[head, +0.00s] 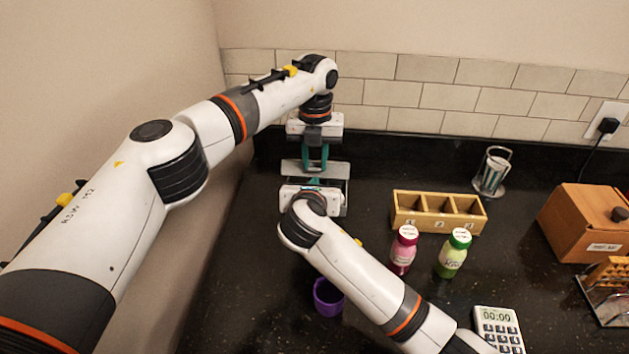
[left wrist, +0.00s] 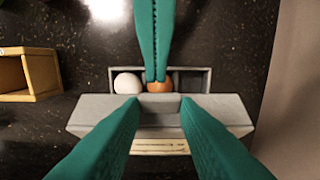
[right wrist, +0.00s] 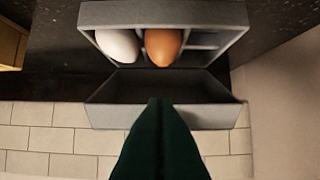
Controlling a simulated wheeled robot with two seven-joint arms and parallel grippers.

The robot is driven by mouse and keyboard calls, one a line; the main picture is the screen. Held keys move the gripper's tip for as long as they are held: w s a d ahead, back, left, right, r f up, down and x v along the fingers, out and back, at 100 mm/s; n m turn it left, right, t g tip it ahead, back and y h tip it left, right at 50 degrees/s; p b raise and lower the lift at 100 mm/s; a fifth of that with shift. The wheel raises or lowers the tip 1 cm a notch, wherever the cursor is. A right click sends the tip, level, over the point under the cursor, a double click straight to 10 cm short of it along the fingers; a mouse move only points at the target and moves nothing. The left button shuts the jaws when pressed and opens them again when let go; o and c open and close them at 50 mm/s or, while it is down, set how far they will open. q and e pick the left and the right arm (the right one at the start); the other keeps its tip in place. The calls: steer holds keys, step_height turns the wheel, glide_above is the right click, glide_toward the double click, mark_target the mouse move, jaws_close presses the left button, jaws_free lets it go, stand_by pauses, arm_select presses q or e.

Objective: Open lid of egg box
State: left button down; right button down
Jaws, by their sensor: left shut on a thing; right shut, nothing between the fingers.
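The grey egg box (head: 337,168) stands at the back left of the counter, partly hidden by my grippers. Its lid (left wrist: 88,112) stands open, tilted back from the tray, and its hollow inside (right wrist: 130,86) shows in the right wrist view. A white egg (right wrist: 118,45) and a brown egg (right wrist: 163,46) sit side by side in the tray (right wrist: 200,13); other compartments are empty. My left gripper (left wrist: 160,103) is shut on the lid, fingers apart at its edge. My right gripper (right wrist: 160,101) is shut and empty, its tips over the box by the brown egg.
A wooden three-compartment box (head: 437,212) stands to the right, with a pink bottle (head: 403,252) and a green-capped bottle (head: 452,255) before it. A purple cup (head: 328,298) is near my right forearm. The tiled wall (head: 430,95) is close behind.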

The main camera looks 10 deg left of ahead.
mark_target(317, 168)
arm_select(q)
steer(key=shift+a+f, duration=0.1)
steer(key=shift+f, duration=0.2)
arm_select(e)
steer(key=shift+w+r, duration=0.2)
steer(key=shift+r, duration=0.1)
steer(key=shift+w+d+r, duration=0.1)
steer(key=shift+w+r, duration=0.55)
steer(key=shift+r, duration=0.2)
arm_select(q)
steer(key=c, duration=1.5)
jaws_free()
steer(key=shift+c, duration=0.2)
steer(key=o, duration=0.5)
steer(key=shift+w, duration=0.1)
steer(key=shift+c, duration=0.2)
arm_select(e)
steer(key=shift+a+f, duration=0.1)
steer(key=shift+a, duration=0.15)
